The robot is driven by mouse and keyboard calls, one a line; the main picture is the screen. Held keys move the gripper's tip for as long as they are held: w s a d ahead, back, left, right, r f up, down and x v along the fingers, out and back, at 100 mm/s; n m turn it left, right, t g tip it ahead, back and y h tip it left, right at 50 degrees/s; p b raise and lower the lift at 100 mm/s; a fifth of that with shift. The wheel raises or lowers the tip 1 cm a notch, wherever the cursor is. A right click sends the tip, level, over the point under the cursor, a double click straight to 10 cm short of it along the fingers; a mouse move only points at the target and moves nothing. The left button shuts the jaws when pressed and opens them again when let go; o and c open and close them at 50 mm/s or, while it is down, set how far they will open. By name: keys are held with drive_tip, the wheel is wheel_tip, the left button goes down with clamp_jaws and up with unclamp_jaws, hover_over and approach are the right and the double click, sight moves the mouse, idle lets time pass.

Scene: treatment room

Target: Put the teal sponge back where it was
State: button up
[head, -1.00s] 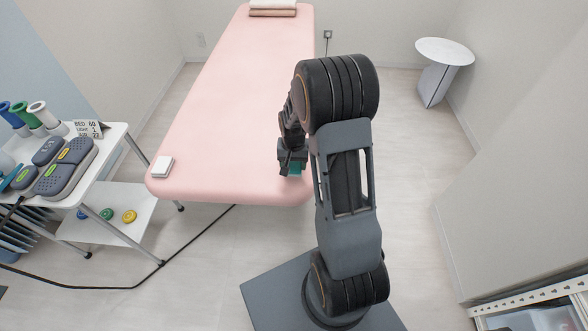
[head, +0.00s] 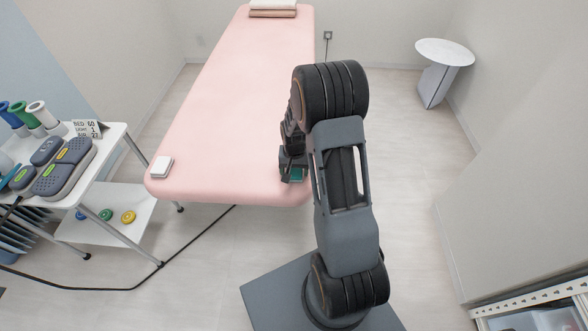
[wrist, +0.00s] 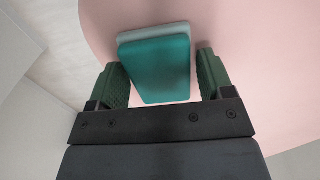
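The teal sponge (wrist: 158,70) lies between the two fingers of my gripper (wrist: 163,82) in the wrist view, with a paler grey-green layer along its far and left edges. A narrow gap shows between the sponge and each finger, so my gripper is open around it. In the head view a small teal part of the sponge (head: 297,174) shows at my gripper (head: 292,176), low over the near right corner of the pink treatment bed (head: 225,120). The sponge appears to rest on the bed; its underside is hidden.
A small white box (head: 161,167) sits at the bed's near left corner. A white trolley (head: 105,150) with grey devices stands at the left. A round side table (head: 445,52) stands at the far right. The bed's middle is clear.

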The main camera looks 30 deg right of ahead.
drive_tip(key=shift+o, duration=1.2)
wheel_tip(320, 180, up, 12)
drive_tip(key=p, duration=0.2)
drive_tip(key=s+a+r+n+t, duration=0.1)
drive_tip(key=s+a+r+n, duration=0.2)
drive_tip(key=s, duration=0.4)
drive_tip(key=s+a+r+n+t, duration=0.2)
drive_tip(key=s+a+r, duration=0.4)
drive_tip(key=s+r, duration=0.2)
drive_tip(key=shift+s+a+r+n, duration=0.15)
drive_tip(key=shift+s+r+n, duration=0.1)
drive_tip(key=shift+n, duration=0.15)
